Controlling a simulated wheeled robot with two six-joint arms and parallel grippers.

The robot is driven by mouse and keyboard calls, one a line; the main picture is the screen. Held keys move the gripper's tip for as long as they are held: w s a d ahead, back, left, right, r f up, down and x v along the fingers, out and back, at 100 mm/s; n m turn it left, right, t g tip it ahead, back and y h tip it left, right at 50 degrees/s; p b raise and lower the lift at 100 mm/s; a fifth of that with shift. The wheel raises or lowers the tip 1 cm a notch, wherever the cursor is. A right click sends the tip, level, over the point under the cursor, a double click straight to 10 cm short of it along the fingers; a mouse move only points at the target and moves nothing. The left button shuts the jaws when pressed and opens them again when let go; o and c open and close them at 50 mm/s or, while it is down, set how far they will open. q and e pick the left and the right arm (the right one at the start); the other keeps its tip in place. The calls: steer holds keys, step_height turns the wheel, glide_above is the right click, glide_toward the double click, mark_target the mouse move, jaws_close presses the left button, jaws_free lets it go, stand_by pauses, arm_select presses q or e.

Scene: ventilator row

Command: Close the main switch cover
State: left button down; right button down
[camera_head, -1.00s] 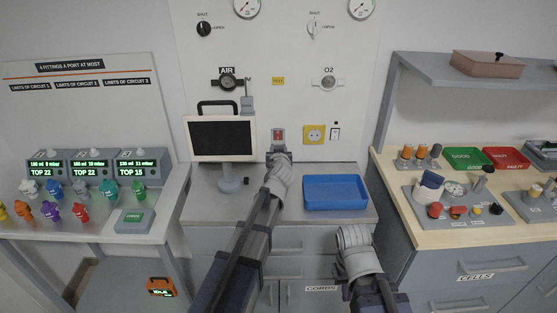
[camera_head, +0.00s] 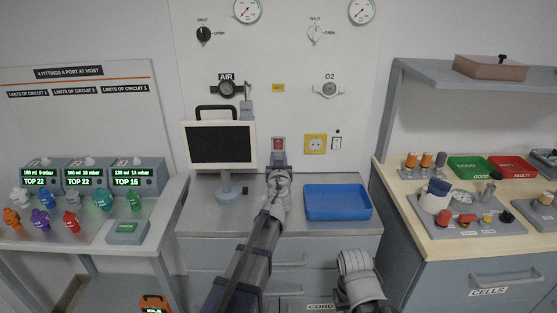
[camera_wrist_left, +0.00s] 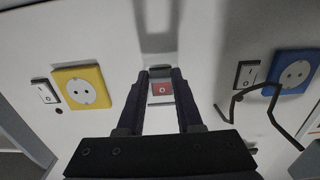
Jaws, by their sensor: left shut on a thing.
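The main switch, a small red switch in a pale frame, is on the wall panel right of the monitor (camera_head: 278,143). It also shows in the left wrist view (camera_wrist_left: 161,88), between the fingers. My left gripper (camera_head: 278,156) is up against the panel just below the switch. In the left wrist view its two dark fingers (camera_wrist_left: 161,74) stand a little apart, one on either side of the switch, shut on the cover. The cover is hard to make out; its position cannot be told. My right arm is low in front; its gripper is not visible.
A monitor (camera_head: 221,146) stands left of my left gripper. A yellow socket (camera_head: 315,144) and a rocker switch (camera_head: 337,143) are to the right of the switch. A blue tray (camera_head: 337,202) lies on the counter. A cable (camera_wrist_left: 272,101) hangs across the left wrist view.

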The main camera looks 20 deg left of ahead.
arm_select(q)
steer(key=c, duration=0.6)
jaws_free()
steer(key=shift+o, duration=0.2)
steer(key=v, duration=0.7)
steer(key=shift+s, duration=0.4)
